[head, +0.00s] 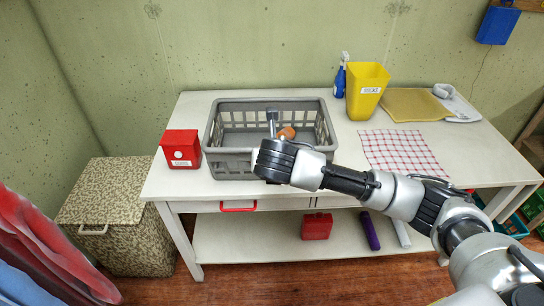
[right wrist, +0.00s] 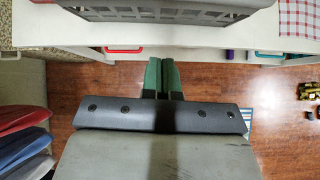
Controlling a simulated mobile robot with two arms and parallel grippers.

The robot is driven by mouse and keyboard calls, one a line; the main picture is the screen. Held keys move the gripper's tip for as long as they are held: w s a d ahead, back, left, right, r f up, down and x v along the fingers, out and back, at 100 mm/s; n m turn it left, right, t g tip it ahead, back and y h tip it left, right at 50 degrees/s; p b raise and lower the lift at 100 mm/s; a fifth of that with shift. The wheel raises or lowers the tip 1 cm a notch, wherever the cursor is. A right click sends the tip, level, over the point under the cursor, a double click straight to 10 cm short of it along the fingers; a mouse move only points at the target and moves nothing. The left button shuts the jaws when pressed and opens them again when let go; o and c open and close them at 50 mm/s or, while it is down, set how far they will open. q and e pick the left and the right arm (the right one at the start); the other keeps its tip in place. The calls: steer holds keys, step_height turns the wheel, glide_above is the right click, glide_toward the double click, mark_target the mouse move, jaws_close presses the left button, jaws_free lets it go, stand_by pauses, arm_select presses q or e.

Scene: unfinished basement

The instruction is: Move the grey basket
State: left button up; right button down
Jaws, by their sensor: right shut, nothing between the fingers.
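The grey basket (head: 226,164) stands upright on the white table, near the front edge. It has slotted walls, and a brown-orange item (head: 288,132) shows inside. Its slotted wall shows along the top of the right wrist view (right wrist: 150,14). My right arm crosses the head view from the right, and its dark end covers part of the basket's front. My right gripper (right wrist: 162,62) has green fingers pressed together and empty. In the right wrist view its tips lie just below the table's edge, apart from the basket. My left gripper is out of view.
A red box (head: 181,149) stands left of the basket. A yellow bin (head: 366,92), blue spray bottle (head: 340,78), checked cloth (head: 400,151) and yellow board (head: 414,104) are to the right. A speckled hamper (head: 130,230) stands on the floor at left. A red drawer handle (head: 238,207) sticks out.

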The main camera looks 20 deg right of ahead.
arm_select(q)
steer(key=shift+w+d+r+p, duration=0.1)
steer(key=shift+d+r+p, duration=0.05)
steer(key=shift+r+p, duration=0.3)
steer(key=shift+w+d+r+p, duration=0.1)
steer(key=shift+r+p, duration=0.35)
arm_select(e)
steer(key=w+d+f, duration=0.3)
steer(key=w+f, duration=0.3)
steer(key=w, duration=0.4)
steer(key=shift+w+d+f+n, duration=0.15)
steer(key=shift+w+f+n, duration=0.05)
steer(key=shift+f+n, duration=0.1)
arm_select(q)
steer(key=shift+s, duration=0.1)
